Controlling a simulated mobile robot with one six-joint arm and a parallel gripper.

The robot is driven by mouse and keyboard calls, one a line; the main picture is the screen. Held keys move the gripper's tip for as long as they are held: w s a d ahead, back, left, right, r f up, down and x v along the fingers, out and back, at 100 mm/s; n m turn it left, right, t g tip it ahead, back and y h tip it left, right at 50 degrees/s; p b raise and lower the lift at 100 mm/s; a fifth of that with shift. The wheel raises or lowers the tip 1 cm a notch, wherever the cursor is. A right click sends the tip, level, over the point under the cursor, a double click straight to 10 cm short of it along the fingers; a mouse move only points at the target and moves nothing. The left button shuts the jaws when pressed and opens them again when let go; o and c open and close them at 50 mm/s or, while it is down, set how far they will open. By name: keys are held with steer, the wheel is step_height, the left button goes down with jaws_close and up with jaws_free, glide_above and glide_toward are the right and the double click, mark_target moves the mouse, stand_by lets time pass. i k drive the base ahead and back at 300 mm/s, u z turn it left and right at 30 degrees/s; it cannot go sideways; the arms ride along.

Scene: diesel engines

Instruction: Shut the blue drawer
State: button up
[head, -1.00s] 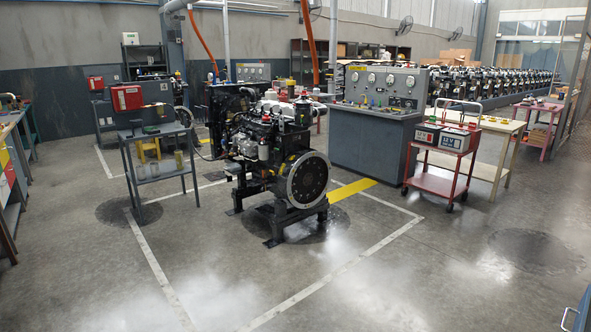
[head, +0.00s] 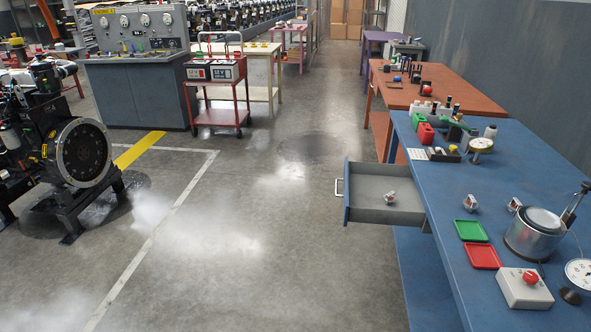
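The blue drawer (head: 347,206) sticks out to the left from the blue workbench (head: 520,178) in the head view. It is pulled well open, and its light handle (head: 339,187) faces the open floor. A small metallic part (head: 390,198) lies inside on the grey bottom. My gripper is not in view, so its state is hidden.
An orange bench (head: 440,83) stands behind. The floor left of the drawer is clear; an engine (head: 80,152) stands at far left.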

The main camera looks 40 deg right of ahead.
mark_target(366, 185)
steer(key=u, duration=1.4)
steer(key=k, duration=0.1)
steer(key=z, duration=2.9)
steer(key=i, duration=0.55)
steer(key=z, duration=0.2)
steer(key=k, duration=0.7)
steer(key=z, duration=0.05)
